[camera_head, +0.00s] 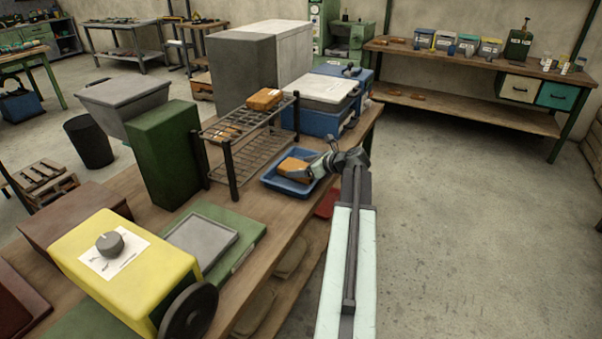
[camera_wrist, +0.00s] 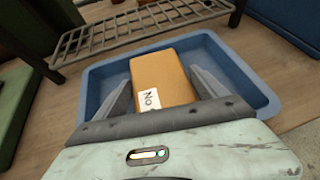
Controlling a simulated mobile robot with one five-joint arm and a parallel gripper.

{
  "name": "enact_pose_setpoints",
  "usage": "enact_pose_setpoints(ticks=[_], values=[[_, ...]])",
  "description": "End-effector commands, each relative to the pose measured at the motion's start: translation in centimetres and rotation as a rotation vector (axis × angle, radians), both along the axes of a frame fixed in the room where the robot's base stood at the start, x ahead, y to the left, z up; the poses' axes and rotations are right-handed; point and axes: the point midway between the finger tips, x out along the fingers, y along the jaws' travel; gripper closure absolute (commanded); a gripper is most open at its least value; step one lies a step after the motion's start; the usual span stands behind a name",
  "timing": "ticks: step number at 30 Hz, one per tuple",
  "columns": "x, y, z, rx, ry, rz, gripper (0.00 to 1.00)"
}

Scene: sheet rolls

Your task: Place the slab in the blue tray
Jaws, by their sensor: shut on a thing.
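The slab (camera_wrist: 162,80) is an orange-brown block with a white label reading "NO". My gripper (camera_wrist: 162,88) is shut on it, with one grey finger on each side. The slab is over the blue tray (camera_wrist: 88,92), within its rim in the wrist view. I cannot tell whether it touches the tray floor. In the head view, the slab (camera_head: 294,168) shows at my gripper (camera_head: 308,171), above the blue tray (camera_head: 271,181), near the edge of the wooden bench. My gripper hides part of the slab and the tray's near side.
A metal wire rack (camera_head: 240,158) stands just left of the tray, with orange-brown blocks (camera_head: 264,99) on it. A blue case with a pale lid (camera_head: 324,92) stands behind. A green box (camera_head: 166,153) and a yellow machine (camera_head: 125,265) stand on the left. Floor right of the bench is clear.

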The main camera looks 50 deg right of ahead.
Motion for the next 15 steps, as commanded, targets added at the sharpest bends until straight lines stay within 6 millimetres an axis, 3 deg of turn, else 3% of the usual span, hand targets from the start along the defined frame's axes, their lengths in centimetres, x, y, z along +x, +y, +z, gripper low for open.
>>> enact_pose_setpoints(ticks=[5, 6, 7, 15], values=[[-0.01, 0.05, 0.0, 0.001, 0.0, 0.0, 0.88], [-0.02, 0.06, 0.04, 0.001, 0.001, 0.002, 0.1], [-0.01, 0.06, 0.07, 0.001, 0.001, 0.002, 0.02], [0.01, 0.09, 0.33, 0.001, 0.001, 0.002, 0.0]])
